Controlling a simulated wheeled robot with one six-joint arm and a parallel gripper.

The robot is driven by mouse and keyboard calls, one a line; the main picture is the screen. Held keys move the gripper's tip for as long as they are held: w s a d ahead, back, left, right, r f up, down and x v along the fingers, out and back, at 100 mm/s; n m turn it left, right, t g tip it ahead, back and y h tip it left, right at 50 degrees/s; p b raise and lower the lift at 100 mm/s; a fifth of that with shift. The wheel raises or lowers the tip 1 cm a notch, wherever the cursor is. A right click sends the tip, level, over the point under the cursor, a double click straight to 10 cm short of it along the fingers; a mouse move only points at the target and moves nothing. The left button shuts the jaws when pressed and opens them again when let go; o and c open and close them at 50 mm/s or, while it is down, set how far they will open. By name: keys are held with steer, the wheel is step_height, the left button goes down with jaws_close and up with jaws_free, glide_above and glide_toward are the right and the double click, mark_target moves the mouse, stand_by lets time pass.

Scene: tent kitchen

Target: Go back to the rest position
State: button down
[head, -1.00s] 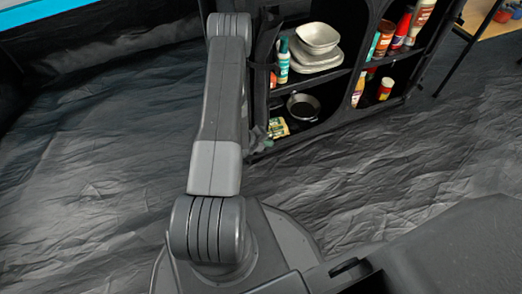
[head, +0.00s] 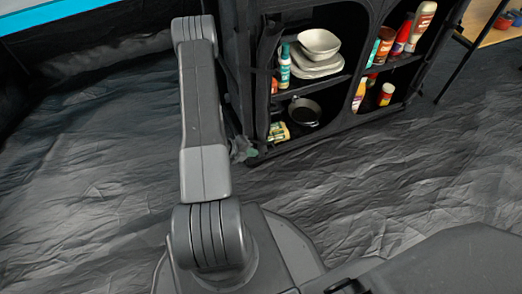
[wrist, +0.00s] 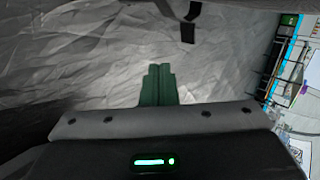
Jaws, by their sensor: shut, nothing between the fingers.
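My gripper (wrist: 158,84) shows in the wrist view as green fingers close together, shut with nothing between them. It points toward wrinkled pale tent fabric (wrist: 90,60). In the head view my arm rises from its base beside the dark shelf unit, and the gripper cannot be made out there.
A black fabric shelf unit (head: 338,126) stands close to the right of my arm. It holds stacked bowls (head: 318,46), a black pan (head: 304,110) and several bottles and jars. Wrinkled dark floor (head: 80,180) lies open at left. A wooden table (head: 490,24) is at the far right.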

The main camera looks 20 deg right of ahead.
steer(key=p+v, duration=0.1)
steer(key=v, duration=0.5)
steer(key=shift+s+a+r+p, duration=0.2)
steer(key=shift+a+r+p, duration=0.05)
steer(key=shift+p, duration=0.1)
steer(key=w+d+f+b, duration=0.2)
steer(key=d+f, duration=0.4)
steer(key=d, duration=0.6)
steer(key=shift+f+b, duration=0.4)
steer(key=shift+b, duration=0.3)
steer(key=shift+s, duration=0.1)
